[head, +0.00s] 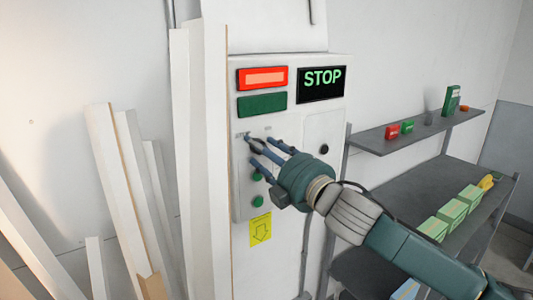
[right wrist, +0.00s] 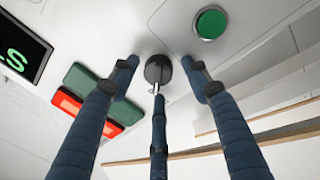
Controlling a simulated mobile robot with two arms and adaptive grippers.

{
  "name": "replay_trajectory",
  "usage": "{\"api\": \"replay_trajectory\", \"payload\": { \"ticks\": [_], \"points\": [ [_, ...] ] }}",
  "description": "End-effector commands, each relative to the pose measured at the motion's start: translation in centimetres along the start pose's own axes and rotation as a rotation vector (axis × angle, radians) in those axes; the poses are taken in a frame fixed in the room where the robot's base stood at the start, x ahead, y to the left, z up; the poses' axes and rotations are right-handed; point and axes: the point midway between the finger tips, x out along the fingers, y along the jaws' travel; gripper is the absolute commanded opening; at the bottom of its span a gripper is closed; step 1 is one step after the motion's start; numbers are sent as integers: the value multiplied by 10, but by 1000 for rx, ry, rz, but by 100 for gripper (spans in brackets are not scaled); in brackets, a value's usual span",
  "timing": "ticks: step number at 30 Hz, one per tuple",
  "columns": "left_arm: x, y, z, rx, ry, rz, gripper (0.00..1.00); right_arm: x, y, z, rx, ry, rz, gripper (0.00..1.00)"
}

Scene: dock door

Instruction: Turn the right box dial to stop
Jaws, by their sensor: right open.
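The grey control box (head: 335,115) hangs on the white wall panel. Its display (head: 321,84) reads STOP in green letters. A red lamp (head: 262,77) glows above a dark green lamp (head: 262,104). My right gripper (head: 259,146) reaches in from the right, its fingers open at the box's left side. In the right wrist view the black dial (right wrist: 158,68) sits between the two side fingers, with the third finger just below it. I cannot tell whether any finger touches it. In the head view the fingers largely hide the dial. My left gripper is not in view.
Green buttons (head: 257,201) and a yellow arrow label (head: 260,230) are below the gripper. A round green button (right wrist: 210,23) shows in the wrist view. Shelves (head: 400,133) with small boxes stand at the right. White boards (head: 115,190) lean at the left.

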Motion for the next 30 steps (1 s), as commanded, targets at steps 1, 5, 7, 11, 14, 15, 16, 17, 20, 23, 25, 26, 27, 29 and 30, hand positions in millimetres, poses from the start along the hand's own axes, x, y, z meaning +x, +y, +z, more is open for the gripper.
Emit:
{"api": "replay_trajectory", "payload": {
  "ticks": [1,5,7,11,14,15,16,17,20,23,25,26,27,29,30],
  "points": [
    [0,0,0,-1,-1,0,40,-3,-1,1,1,-1,-1,47],
    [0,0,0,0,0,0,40,-19,-1,1,0,0,-1,47],
    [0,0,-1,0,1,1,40,-33,-1,0,-1,-1,-2,47],
    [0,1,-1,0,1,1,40,-62,-1,-1,-3,1,-1,47],
    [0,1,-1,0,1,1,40,-83,-1,0,-2,0,-1,47],
    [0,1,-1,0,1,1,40,-90,-1,-1,-2,1,-1,47],
    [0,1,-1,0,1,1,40,-95,0,-1,-3,1,0,47],
    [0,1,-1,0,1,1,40,-99,0,-1,-2,1,0,47],
    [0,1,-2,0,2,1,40,-111,0,-2,-2,2,1,47],
    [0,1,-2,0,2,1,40,-117,0,-2,-2,3,2,47],
    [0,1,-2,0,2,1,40,-119,1,-3,-2,3,2,47],
    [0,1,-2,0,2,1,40,-119,1,-3,-2,3,2,47],
    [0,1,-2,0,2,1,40,-119,1,-3,-2,3,2,47],
    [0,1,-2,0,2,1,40,-119,1,-3,-2,3,2,47],
    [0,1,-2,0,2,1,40,-119,1,-3,-2,3,2,47]
  ]
}}
